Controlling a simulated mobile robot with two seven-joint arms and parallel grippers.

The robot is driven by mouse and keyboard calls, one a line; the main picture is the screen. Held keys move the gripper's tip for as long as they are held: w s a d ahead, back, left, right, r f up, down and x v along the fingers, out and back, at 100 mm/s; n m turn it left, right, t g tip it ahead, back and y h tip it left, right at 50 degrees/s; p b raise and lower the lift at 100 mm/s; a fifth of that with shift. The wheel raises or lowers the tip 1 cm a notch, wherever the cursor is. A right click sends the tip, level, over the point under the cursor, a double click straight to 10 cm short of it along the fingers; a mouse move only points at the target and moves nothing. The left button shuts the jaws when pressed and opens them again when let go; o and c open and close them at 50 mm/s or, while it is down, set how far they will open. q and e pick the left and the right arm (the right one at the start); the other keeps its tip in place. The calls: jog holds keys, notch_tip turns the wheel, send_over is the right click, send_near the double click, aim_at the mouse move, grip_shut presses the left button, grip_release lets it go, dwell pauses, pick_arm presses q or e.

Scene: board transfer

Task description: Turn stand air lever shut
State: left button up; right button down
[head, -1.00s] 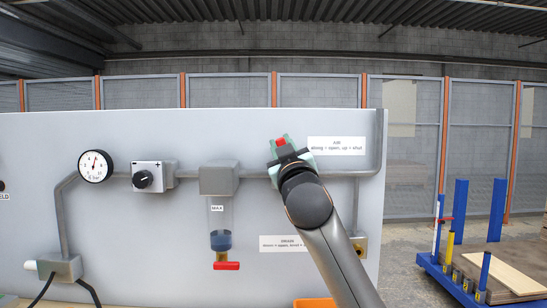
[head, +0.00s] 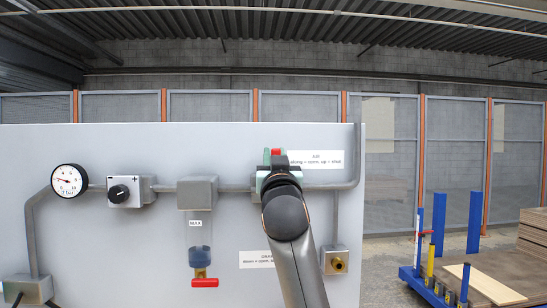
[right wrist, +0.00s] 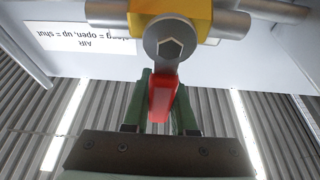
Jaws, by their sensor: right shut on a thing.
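The red air lever (head: 275,152) is on the pipe of the grey panel (head: 110,240), left of a label (head: 316,160) reading along = open, up = shut. In the right wrist view, the lever (right wrist: 163,98) stands across the pipe from the yellow valve body (right wrist: 170,15) and points up the panel. My right gripper (head: 275,160) is shut on the lever, its green fingers on both sides of it. The lever's pivot is hidden behind my gripper in the head view. The gauge (head: 69,181) needle points left. My left gripper is not in view.
Left of the lever are a regulator knob (head: 119,193) and a filter bowl (head: 200,245) with a red drain lever (head: 204,282). A brass outlet (head: 338,265) is at lower right. A blue cart (head: 430,290) stands on the floor at right.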

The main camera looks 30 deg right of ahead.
jog(key=c, duration=0.7)
grip_release()
